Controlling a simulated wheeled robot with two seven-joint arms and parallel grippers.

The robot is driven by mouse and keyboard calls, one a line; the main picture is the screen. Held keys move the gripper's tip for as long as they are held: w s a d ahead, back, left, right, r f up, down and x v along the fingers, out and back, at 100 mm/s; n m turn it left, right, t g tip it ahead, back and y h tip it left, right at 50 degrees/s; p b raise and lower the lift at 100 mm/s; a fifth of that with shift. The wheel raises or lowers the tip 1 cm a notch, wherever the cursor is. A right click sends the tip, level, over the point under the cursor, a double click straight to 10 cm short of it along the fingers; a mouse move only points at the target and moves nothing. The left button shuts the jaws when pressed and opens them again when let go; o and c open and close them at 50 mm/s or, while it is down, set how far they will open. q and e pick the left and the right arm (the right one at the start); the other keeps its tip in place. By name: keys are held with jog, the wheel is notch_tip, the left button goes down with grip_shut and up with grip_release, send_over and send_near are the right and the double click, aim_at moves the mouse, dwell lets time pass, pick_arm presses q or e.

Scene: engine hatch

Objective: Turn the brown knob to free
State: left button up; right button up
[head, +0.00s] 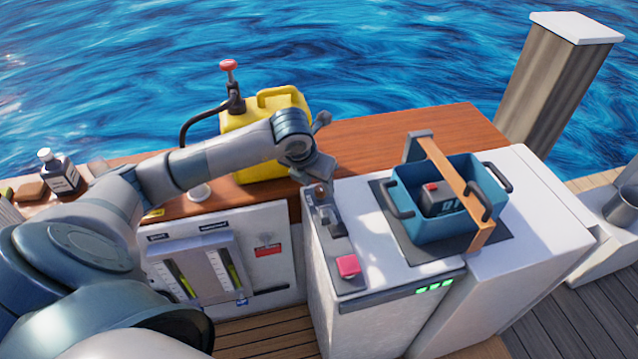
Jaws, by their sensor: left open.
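My left arm reaches in from the left over the counter. Its open gripper (322,190) points down at the left end of the white console top (385,255). A small brownish rounded part, which may be the brown knob, shows at the fingers; I cannot tell whether they touch it. The gripper and wrist hide most of that spot, so the knob's setting cannot be read. My right gripper is out of view.
A blue bin (430,228) with a wooden bar across it stands on a dark mat right of the gripper. A yellow jerrycan (290,100) with a red-topped pump stands behind my forearm. A gauge panel (197,268) is below the arm. Bare wood counter (385,130) lies behind.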

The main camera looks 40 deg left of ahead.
pick_arm(q)
jog(key=shift+x, duration=1.1)
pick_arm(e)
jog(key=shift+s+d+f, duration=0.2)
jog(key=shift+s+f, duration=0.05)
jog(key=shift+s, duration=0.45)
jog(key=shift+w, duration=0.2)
pick_arm(q)
jog(key=c, duration=1)
jog(key=shift+c, duration=0.2)
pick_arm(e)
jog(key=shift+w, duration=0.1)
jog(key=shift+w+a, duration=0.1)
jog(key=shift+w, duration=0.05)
